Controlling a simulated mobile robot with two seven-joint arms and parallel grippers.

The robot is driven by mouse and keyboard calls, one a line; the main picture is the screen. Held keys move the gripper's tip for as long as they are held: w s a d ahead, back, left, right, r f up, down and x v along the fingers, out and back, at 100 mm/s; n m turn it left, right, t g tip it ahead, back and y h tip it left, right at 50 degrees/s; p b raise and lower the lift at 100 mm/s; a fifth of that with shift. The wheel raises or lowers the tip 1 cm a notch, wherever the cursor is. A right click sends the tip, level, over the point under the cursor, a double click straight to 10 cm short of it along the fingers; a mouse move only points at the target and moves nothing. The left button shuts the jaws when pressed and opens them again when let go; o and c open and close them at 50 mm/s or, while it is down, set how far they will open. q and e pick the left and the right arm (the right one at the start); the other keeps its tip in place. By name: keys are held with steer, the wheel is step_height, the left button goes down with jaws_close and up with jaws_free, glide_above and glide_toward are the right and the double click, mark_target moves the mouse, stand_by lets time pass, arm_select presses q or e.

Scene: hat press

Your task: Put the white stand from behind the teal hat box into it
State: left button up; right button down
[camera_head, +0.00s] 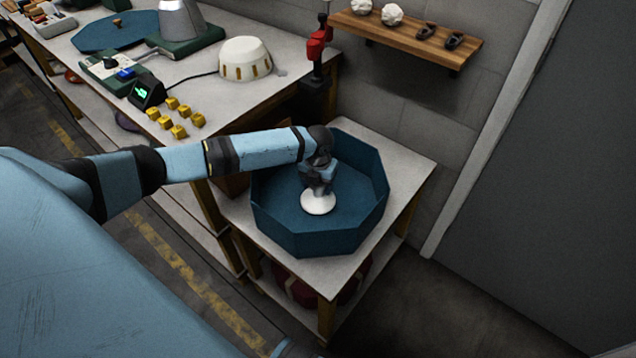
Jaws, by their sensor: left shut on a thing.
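The teal hat box (290,240) is an open octagonal box on a small side table at the centre. My left gripper (318,189) points down inside the box's outline and is shut on the white stand (318,203). Only the stand's round white part shows below the fingers; the rest is hidden by the gripper. I cannot tell whether the stand touches the box floor. My right gripper is not in view.
The side table (411,165) has bare top at its right corner. A longer workbench (212,103) at the back left holds a teal lid (115,30), a white domed piece (245,60) and several yellow blocks (179,131). A wooden wall shelf (405,38) hangs behind.

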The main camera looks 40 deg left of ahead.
arm_select(q)
steer(key=shift+f, duration=0.3)
steer(key=o, duration=1)
steer(key=shift+r, duration=0.15)
step_height(320, 180, up, 14)
steer(key=p, duration=0.1)
steer(key=shift+f+p, duration=0.2)
steer(key=shift+p, duration=0.15)
